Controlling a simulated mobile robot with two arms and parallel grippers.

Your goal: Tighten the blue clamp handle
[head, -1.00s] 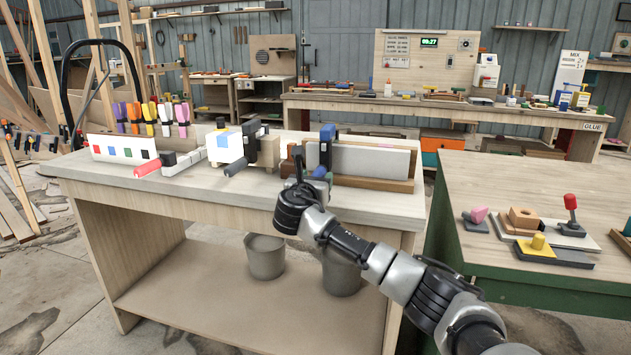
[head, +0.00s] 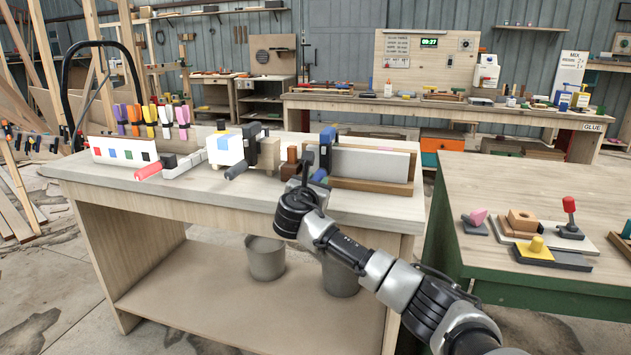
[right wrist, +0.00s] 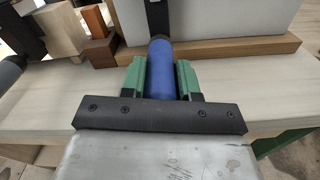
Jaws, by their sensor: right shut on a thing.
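The blue clamp handle (right wrist: 160,70) is a smooth cylinder that points towards me in the right wrist view. It also shows small behind my gripper in the head view (head: 319,175). The dark clamp (head: 325,157) with a blue top stands upright against a grey panel (head: 372,164) on the workbench. My right gripper (right wrist: 160,78) has its green fingers on either side of the handle and is shut on it. Its fingers are partly seen in the head view (head: 306,180). My left gripper is not in view.
A wooden strip (right wrist: 230,52) lies along the panel's base. Wood blocks (right wrist: 98,45) and a second clamp with a dark handle (head: 236,169) stand to the left. The bench top's front strip is clear. A green-sided table (head: 540,210) stands at the right.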

